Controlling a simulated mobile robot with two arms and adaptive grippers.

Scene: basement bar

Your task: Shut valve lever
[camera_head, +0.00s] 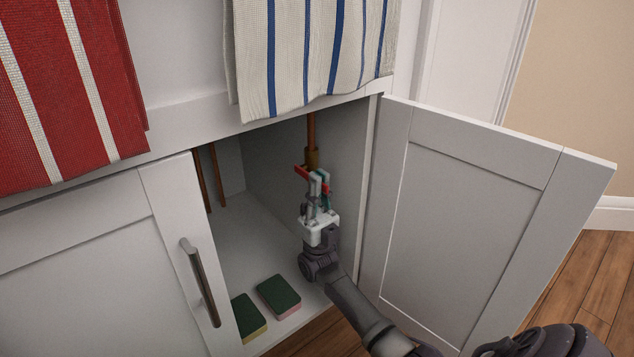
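The valve lever (301,171) is a small red handle below a brass-coloured valve body (312,158) on a copper pipe inside the open cabinet. Part of the lever is hidden by my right gripper (319,178). My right gripper reaches into the cabinet from the lower right, with its fingertips at the lever. Red shows on both sides of the fingers. The fingers look close together, but I cannot tell whether they are closed on the lever or only beside it. My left gripper is not in view.
The right cabinet door (468,215) stands open beside my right arm. The left door (85,275) is shut. Two green-topped sponges (278,296) lie on the cabinet floor. Striped towels (310,50) hang above the opening. More copper pipes (217,178) stand at the left inside.

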